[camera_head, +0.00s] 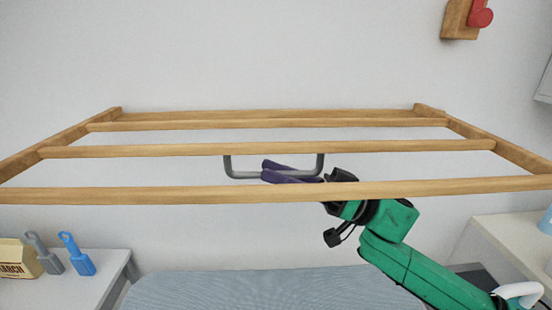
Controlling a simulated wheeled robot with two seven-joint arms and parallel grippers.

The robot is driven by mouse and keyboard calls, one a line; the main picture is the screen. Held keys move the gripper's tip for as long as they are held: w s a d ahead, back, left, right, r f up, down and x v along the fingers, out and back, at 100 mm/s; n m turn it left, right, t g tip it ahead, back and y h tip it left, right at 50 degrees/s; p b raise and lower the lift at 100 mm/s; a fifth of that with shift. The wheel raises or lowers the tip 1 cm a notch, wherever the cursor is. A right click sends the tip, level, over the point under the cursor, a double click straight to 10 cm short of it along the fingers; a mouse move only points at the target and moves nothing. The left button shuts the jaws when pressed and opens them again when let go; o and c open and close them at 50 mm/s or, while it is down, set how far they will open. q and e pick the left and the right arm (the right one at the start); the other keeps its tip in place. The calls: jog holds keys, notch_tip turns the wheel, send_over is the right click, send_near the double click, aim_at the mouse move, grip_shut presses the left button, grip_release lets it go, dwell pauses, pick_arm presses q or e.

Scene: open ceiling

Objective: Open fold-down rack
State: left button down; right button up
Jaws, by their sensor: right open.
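The wooden rack (265,150) spans the middle of the head view. It stands out from the wall, with several long rails between two side pieces. A grey U-shaped handle (228,168) hangs below its middle rails. My right gripper (265,170) is open, its two purple fingers pointing left at the handle's lower bar. They overlap the right part of the handle; I cannot tell if they touch it. The front rail hides part of my right wrist. My left gripper is not in view.
A pale table (85,288) at lower left holds a blue tool (77,256), a grey tool (43,256) and a starch box (18,260). A blue-grey padded surface (270,290) lies below. A white counter (515,240) stands at right, with a white iron (518,292) at lower right.

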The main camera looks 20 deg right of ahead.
jog(key=shift+a+r, duration=0.2)
jog(key=shift+a, duration=0.05)
jog(key=shift+w+f, duration=0.15)
jog(key=shift+w, duration=0.05)
grip_shut()
dwell(1.1)
jog(key=shift+r+p, duration=0.45)
jog(key=shift+p, duration=0.15)
jog(key=shift+s+f, duration=0.1)
jog(key=shift+f, duration=0.05)
grip_release()
